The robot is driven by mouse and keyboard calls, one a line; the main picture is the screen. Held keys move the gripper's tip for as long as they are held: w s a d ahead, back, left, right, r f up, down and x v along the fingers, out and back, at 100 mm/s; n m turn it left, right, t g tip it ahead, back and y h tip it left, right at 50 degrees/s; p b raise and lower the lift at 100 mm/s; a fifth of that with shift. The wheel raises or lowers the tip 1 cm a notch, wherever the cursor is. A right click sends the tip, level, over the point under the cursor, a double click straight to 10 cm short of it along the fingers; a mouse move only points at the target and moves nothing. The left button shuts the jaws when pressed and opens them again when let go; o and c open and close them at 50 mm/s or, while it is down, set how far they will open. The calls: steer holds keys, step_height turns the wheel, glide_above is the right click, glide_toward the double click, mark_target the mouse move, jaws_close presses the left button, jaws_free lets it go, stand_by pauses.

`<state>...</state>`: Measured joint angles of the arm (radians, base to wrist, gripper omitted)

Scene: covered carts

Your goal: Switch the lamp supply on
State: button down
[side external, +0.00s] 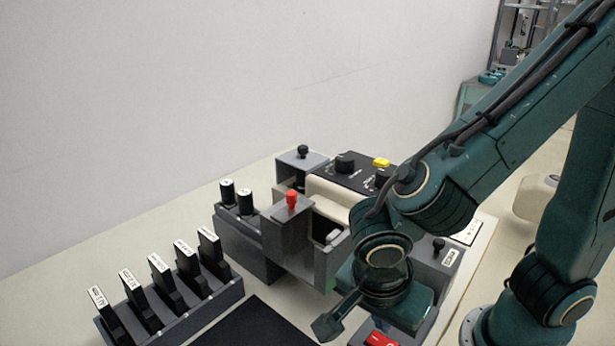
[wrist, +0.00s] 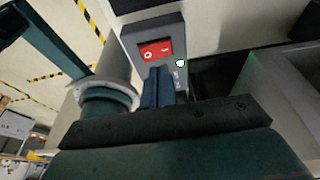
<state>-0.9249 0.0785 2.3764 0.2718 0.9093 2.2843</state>
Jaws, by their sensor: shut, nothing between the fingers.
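A red rocker switch (wrist: 156,50) with white marks sits on a grey box (wrist: 133,36) in the wrist view. Which side of the rocker is pressed I cannot tell. A small round white spot with a green edge (wrist: 180,63) is beside it on the same face. My gripper (wrist: 163,84) is shut and empty, its fingertips close to the switch's lower edge; whether they touch it I cannot tell. In the side view the red switch (side external: 379,339) is at the bottom edge, partly cut off, just below my wrist. The fingertips are not clear there.
A grey rack (side external: 190,318) holds several black labelled pieces at left. A dark mat (side external: 255,325) lies in front. Behind stand grey boxes with a red knob (side external: 292,199), a black-topped panel (side external: 350,175) with a yellow button (side external: 381,162), and a black knob (side external: 439,243).

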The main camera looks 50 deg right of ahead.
steer(key=w+v, duration=0.1)
steer(key=v, duration=1)
steer(key=shift+w+d, duration=0.2)
steer(key=shift+w, duration=0.2)
steer(key=w+d+r+n+t+y, duration=0.4)
steer(key=d+n, duration=0.4)
steer(key=n, duration=0.3)
steer(key=s+d+n+t, duration=0.1)
steer(key=s+d+n, duration=0.2)
steer(key=d, duration=0.2)
steer(key=s+d+f+n, duration=0.1)
steer(key=s+d+n, duration=0.2)
steer(key=d, duration=0.2)
steer(key=shift+n+t+h, duration=0.3)
steer(key=shift+n+t, duration=0.1)
